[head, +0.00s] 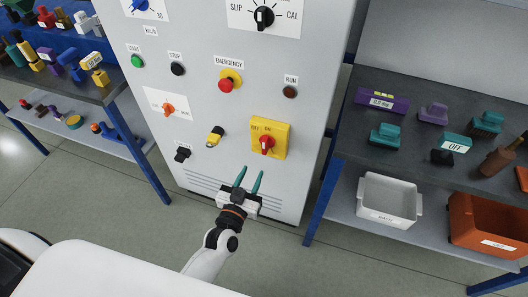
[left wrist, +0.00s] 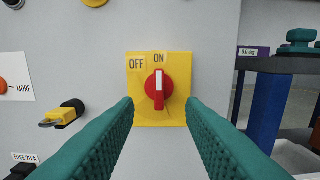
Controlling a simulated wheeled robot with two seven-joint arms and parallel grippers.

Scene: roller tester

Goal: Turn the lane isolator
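The lane isolator is a red rotary handle (head: 267,145) on a yellow square plate (head: 283,128) low on the grey cabinet front. In the left wrist view the red handle (left wrist: 158,90) stands upright, lined up with the ON label (left wrist: 159,58); the OFF label (left wrist: 136,64) is to its left. My left gripper (head: 251,176) has two teal fingers spread apart with nothing between them. It is in front of and just below the plate in the head view. In the left wrist view its fingers (left wrist: 160,108) flank the handle, apart from it. My right gripper is not in view.
The red emergency button (head: 226,84) is above. The space before the plate is clear.

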